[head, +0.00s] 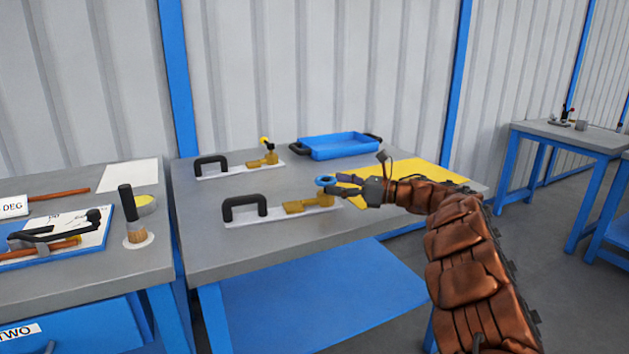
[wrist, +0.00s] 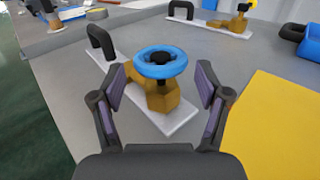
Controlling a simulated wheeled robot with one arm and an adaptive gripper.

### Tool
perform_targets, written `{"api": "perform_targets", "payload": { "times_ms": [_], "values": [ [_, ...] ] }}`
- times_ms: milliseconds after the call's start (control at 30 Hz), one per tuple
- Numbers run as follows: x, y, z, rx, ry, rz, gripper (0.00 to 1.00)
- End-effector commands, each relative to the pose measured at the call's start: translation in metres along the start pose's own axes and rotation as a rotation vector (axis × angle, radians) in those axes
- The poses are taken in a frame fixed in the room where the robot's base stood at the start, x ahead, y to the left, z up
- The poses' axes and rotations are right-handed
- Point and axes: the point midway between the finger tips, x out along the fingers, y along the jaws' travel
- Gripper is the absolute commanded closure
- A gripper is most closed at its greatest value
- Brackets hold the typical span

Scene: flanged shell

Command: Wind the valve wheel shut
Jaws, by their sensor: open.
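The blue valve wheel (wrist: 160,62) sits on top of a brass valve body (wrist: 160,97), which is fixed on a white plate (wrist: 183,118) with a black handle. In the head view the wheel (head: 326,181) is at the middle of the table, at the tip of my gripper (head: 350,185). In the wrist view my gripper (wrist: 160,90) is open, with one finger on each side of the valve. The fingers appear apart from the wheel, with a gap on both sides. The wheel looks level.
A second plate with a black handle and a brass valve with a yellow knob (head: 264,141) stands behind. A blue tray (head: 338,146) is at the back, and a yellow mat (head: 415,172) lies to the right. A left bench (head: 90,262) holds tools and a brush.

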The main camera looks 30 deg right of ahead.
Motion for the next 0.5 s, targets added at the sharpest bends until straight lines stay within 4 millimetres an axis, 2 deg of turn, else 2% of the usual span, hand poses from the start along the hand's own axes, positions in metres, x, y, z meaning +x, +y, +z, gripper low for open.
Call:
{"api": "perform_targets", "payload": {
  "times_ms": [300, 500],
  "values": [
    [0.048, 0.001, -0.001, 0.002, -0.001, 0.003, 0.25],
    [0.063, 0.001, 0.000, 0.002, 0.000, 0.000, 0.25]
  ]
}}
